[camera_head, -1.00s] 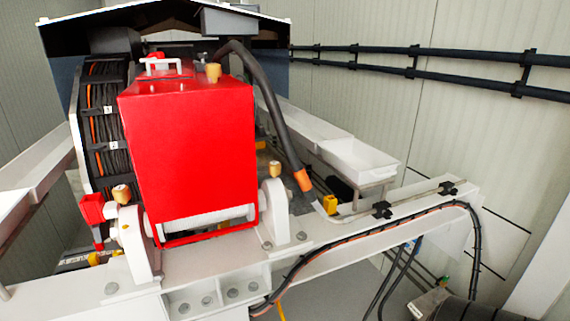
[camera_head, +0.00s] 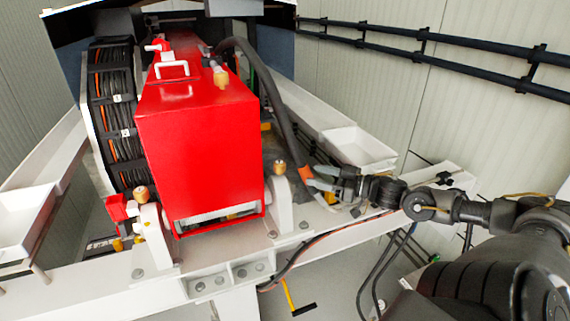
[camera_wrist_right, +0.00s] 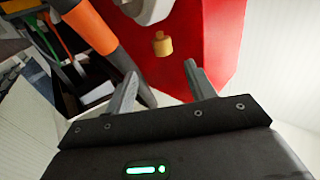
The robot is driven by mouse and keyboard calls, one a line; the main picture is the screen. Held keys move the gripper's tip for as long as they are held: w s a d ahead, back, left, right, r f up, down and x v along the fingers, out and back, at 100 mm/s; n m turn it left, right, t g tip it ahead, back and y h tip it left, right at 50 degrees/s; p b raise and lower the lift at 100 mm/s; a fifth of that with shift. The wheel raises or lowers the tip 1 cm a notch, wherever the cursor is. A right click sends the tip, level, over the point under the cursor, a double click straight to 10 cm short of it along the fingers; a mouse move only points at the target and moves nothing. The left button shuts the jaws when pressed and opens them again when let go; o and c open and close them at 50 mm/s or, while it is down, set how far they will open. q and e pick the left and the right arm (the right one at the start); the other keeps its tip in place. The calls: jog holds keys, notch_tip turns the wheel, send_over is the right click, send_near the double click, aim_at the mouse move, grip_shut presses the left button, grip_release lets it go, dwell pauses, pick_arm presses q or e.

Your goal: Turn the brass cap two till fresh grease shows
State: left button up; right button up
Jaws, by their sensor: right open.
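Three brass caps show in the head view: one on the right white bearing block (camera_head: 279,168), one on the left white bearing block (camera_head: 141,195), and one on top of the red housing (camera_head: 220,78). I cannot read which is number two. My right gripper (camera_head: 318,178) is open and empty, a short way right of the right block's cap. In the right wrist view, a brass cap (camera_wrist_right: 163,44) shows beyond and between the open fingertips (camera_wrist_right: 161,70), apart from them, against the red housing. No grease can be made out. My left gripper is not in view.
The red housing (camera_head: 200,145) fills the middle. A black hose with an orange end (camera_head: 306,172) comes down close beside my right fingers. A white tray (camera_head: 357,147) lies behind my right wrist. A cable track (camera_head: 115,110) stands left of the housing.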

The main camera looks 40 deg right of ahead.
aim_at(284, 171)
jog(key=b+x, duration=0.4)
jog(key=x, duration=0.2)
jog(key=shift+a+r, duration=0.1)
jog(key=shift+a, duration=0.05)
jog(key=shift+w+a+b, duration=0.1)
jog(key=shift+w+b, duration=0.2)
jog(key=shift+b, duration=0.2)
jog(key=shift+w+a+r+b, duration=0.1)
jog(key=shift+w+a+b, duration=0.25)
jog(key=shift+b, duration=0.35)
jog(key=shift+w+r, duration=0.1)
jog(key=shift+w, duration=0.2)
jog(key=shift+w+a+r, duration=0.1)
jog(key=shift+w, duration=0.25)
jog(key=shift+w+a+f+p, duration=0.2)
jog(key=shift+w+a+p, duration=0.35)
jog(key=shift+w, duration=0.3)
